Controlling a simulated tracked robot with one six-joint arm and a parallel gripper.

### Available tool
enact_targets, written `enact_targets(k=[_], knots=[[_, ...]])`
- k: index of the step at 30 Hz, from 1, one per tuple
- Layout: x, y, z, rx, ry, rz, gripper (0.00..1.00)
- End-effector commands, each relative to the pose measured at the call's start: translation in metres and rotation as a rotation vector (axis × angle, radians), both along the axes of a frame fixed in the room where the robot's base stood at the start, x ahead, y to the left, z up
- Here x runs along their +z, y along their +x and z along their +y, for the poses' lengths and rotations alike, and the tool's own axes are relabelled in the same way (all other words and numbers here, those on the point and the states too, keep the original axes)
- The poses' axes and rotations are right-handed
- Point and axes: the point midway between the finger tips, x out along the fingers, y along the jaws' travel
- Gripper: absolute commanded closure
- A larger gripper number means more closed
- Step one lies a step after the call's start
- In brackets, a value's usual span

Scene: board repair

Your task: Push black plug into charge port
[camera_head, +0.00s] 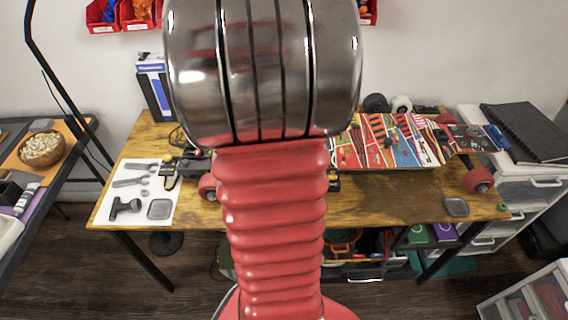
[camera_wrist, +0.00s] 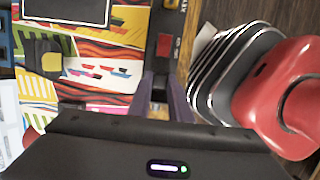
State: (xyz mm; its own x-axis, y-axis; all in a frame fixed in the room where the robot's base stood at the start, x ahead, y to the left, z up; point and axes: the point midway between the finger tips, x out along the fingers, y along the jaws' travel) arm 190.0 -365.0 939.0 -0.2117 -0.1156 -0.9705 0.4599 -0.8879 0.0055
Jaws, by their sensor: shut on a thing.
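My gripper (camera_wrist: 163,90) shows in the wrist view, with its two dark purple fingers closed on a small dark piece (camera_wrist: 161,80), apparently the black plug. The fingertips reach the lower end of a dark strip (camera_wrist: 171,22) with white lettering and a red square on the edge of the patterned skateboard (camera_wrist: 110,28). The charge port cannot be made out; whether the plug touches it or is inside cannot be told. In the head view my own arm covers the gripper and the middle of the skateboard (camera_head: 385,142).
The skateboard lies along the wooden table (camera_head: 400,205), wheels showing at both ends. A white sheet (camera_head: 131,175) with grey tools lies at the table's left. A small grey tray (camera_head: 456,207) lies at its front right. A red rounded object (camera_wrist: 285,105) is at right in the wrist view.

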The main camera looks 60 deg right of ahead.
Motion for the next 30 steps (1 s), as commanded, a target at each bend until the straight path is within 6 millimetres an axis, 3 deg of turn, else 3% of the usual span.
enact_targets(k=[30], knots=[[-0.0082,-0.0002,0.0001,0.000,0.001,0.000,1.00]])
